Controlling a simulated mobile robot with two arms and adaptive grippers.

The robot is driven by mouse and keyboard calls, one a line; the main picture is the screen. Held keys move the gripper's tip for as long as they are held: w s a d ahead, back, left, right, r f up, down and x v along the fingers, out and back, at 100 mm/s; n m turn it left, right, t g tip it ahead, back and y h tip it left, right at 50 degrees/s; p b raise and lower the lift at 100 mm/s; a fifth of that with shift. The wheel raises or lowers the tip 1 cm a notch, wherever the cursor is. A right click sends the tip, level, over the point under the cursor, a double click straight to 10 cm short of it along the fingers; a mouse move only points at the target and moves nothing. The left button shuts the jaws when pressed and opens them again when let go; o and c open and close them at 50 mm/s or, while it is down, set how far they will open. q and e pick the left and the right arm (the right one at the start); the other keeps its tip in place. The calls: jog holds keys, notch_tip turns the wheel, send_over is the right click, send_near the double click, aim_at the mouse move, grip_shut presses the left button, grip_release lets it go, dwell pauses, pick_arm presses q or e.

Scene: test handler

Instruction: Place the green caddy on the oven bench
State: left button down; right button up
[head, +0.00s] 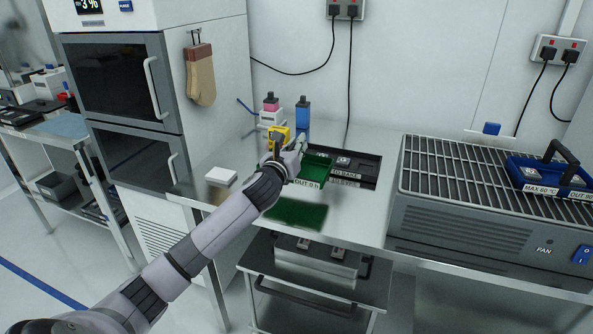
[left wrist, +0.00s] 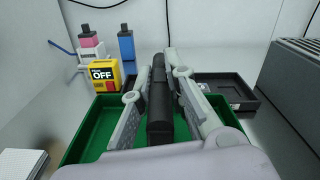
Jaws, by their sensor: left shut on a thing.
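The green caddy (head: 317,166) is at the steel bench (head: 225,208) beside the oven, with an "OUT" label on its front. My left gripper (head: 295,153) is at the caddy's handle, and my wrist partly hides the caddy. In the left wrist view, the fingers are shut on the black handle (left wrist: 160,98), with the green walls of the caddy (left wrist: 76,147) on both sides. I cannot tell whether the caddy touches the bench. My right gripper is not in view.
A dark "TO BAKE" tray (head: 364,164) lies just behind the caddy. A yellow timer (head: 279,133), two bottles and a white block (head: 221,176) are nearby. A green patch (head: 296,213) shows at the bench front. A blue caddy (head: 548,175) stands on the fan rack (head: 455,170) at right.

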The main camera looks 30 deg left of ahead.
pick_arm(q)
notch_tip(320, 180, down, 4)
jog(key=shift+r, duration=0.15)
notch_tip(320, 180, down, 4)
jog(key=shift+r+b, duration=0.25)
jog(key=shift+b, duration=0.2)
jog(key=c, duration=1.6)
grip_release()
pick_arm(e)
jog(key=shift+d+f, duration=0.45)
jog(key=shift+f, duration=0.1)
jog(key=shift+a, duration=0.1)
pick_arm(q)
jog(key=shift+s, duration=0.25)
jog(key=v, duration=1.1)
jog(key=shift+s+d, duration=0.2)
jog(key=shift+s, duration=0.1)
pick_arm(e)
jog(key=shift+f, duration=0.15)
